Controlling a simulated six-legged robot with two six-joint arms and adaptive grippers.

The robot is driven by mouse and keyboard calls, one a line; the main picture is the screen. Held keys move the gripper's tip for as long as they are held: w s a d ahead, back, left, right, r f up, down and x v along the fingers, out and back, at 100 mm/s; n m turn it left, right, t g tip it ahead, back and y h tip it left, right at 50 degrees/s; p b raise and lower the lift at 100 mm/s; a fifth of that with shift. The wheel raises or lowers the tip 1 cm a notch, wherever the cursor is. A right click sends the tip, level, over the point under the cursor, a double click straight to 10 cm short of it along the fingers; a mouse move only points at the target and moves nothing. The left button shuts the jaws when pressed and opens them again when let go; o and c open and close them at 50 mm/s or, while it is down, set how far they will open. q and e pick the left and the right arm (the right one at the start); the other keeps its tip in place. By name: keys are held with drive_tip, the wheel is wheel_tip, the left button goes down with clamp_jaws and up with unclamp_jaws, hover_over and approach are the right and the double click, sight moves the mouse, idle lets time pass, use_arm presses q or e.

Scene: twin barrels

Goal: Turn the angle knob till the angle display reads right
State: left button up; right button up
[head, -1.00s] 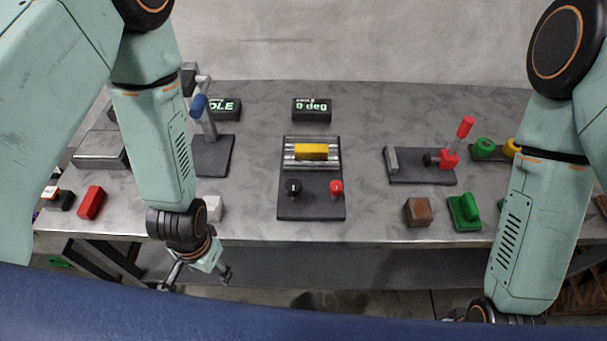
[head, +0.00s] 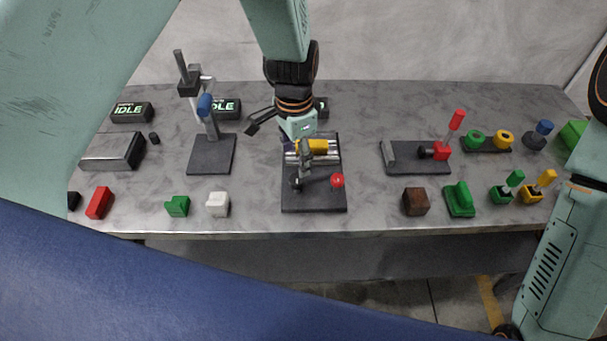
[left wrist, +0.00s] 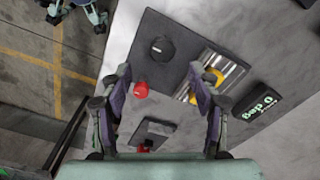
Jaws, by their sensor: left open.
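The angle knob (head: 296,183), round and black, sits at the near left of a dark panel (head: 318,202). It shows whole in the left wrist view (left wrist: 162,49), with nothing between the fingers. My left gripper (head: 280,146) is open above the panel, its fingers spread. In the left wrist view its fingertips (left wrist: 161,76) point toward the panel edge between the black knob and a red knob (left wrist: 140,90), apart from both. My right gripper is out of view.
A lever stand (head: 211,155) is to the left, and another panel with a red lever (head: 415,157) to the right. Small blocks line the table's front edge.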

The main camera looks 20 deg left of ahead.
sight(298, 177)
use_arm(q)
drive_tip(key=shift+s+r, duration=0.1)
drive_tip(key=f, duration=0.2)
drive_tip(key=w+f, duration=0.1)
drive_tip(key=f, duration=0.3)
drive_tip(key=shift+w+d+f, duration=0.2)
drive_tip(key=shift+w+f, duration=0.05)
drive_tip(key=shift+f, duration=0.05)
drive_tip(key=shift+s+f, duration=0.15)
drive_tip(key=shift+f, duration=0.15)
drive_tip(key=shift+s+a+f, duration=0.25)
drive_tip(key=shift+s, duration=0.15)
drive_tip(key=shift+w+d+f, duration=0.15)
drive_tip(key=shift+w+f, duration=0.1)
drive_tip(key=shift+w, duration=0.3)
drive_tip(key=shift+c, duration=1.5)
drive_tip(key=shift+s+r, duration=0.15)
drive_tip(key=shift+s, duration=0.3)
drive_tip(key=c, duration=0.4)
drive_tip(key=shift+w, duration=0.1)
drive_tip(key=c, duration=0.5)
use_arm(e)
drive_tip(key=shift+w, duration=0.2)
